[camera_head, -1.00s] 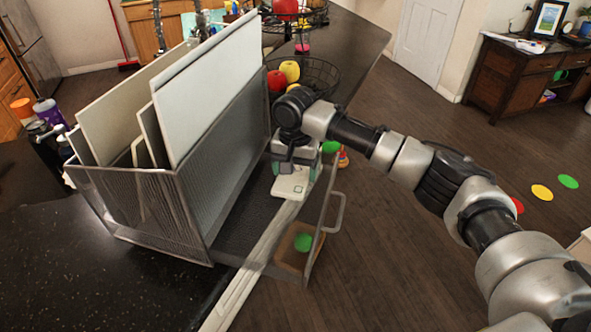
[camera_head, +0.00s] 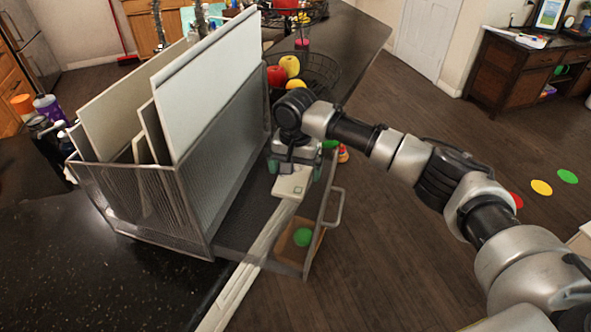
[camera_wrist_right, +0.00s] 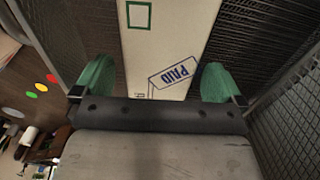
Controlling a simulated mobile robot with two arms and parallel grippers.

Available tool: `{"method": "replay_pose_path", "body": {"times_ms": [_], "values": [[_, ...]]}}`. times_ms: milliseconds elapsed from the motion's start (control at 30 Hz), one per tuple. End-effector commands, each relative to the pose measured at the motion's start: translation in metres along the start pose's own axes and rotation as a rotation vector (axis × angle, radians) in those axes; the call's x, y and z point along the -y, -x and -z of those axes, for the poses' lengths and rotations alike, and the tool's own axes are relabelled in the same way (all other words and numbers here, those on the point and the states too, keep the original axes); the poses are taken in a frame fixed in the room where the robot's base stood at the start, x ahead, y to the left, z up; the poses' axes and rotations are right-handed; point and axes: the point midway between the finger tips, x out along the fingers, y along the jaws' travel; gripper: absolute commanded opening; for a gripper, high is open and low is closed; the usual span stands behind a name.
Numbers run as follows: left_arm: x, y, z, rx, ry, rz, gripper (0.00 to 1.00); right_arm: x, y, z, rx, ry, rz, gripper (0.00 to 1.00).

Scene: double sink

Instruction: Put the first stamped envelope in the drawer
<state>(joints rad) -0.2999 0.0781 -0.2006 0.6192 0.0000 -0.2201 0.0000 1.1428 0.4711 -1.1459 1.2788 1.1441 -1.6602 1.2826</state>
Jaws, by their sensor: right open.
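My right gripper (camera_head: 294,160) reaches over the pulled-out mesh drawer (camera_head: 245,213) from the right. The stamped envelope (camera_head: 290,186) shows as a pale end under the gripper. My left gripper is not in view.
The mesh organizer (camera_head: 130,205) on the dark counter (camera_head: 60,270) holds several tall white envelopes or boards (camera_head: 208,80). A wire fruit basket (camera_head: 325,72) stands behind the gripper. The drawer's handle (camera_head: 338,207) juts past the counter edge.

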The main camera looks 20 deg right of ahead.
Motion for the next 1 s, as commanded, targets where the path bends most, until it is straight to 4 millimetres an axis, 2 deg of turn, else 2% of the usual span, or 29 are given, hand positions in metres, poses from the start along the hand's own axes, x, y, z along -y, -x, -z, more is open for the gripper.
{"method": "replay_pose_path", "body": {"times_ms": [167, 400, 533, 700, 1000], "values": [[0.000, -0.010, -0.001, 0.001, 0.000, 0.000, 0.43, 0.001, 0.030, 0.001, -0.004, 0.000, 0.004, 1.00], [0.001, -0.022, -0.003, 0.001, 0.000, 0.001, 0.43, 0.001, 0.081, 0.000, -0.002, 0.001, 0.004, 1.00], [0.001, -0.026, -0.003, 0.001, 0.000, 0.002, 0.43, 0.001, 0.102, 0.000, -0.002, 0.000, 0.002, 1.00], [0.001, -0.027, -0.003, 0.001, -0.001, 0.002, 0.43, 0.000, 0.115, 0.000, 0.000, -0.001, 0.001, 1.00], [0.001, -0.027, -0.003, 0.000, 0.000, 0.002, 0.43, 0.000, 0.117, 0.000, 0.000, 0.000, 0.000, 1.00]]}}
